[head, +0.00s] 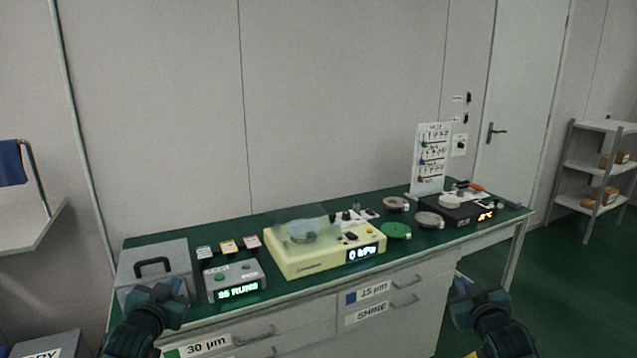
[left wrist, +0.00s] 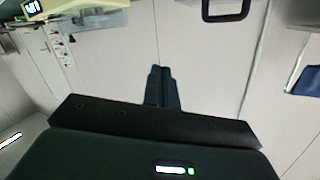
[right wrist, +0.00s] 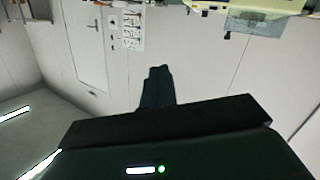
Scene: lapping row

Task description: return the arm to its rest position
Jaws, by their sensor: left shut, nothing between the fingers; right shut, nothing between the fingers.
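My left gripper (head: 168,291) is in front of the bench's left end, near the grey box with a black handle (head: 153,266). Its fingers (left wrist: 162,88) are shut with nothing between them in the left wrist view. My right gripper (head: 474,290) is in front of the bench toward its right end, apart from everything. Its fingers (right wrist: 157,87) are shut and empty in the right wrist view. Both arms come in from the bottom of the head view.
The green-topped bench (head: 297,293) carries a cream machine (head: 320,262), a grey counter box (head: 234,283), a black unit (head: 458,212), several round plates and a white board (head: 431,158). Labelled drawers (head: 376,301) are below. Shelves (head: 594,165) stand at the right.

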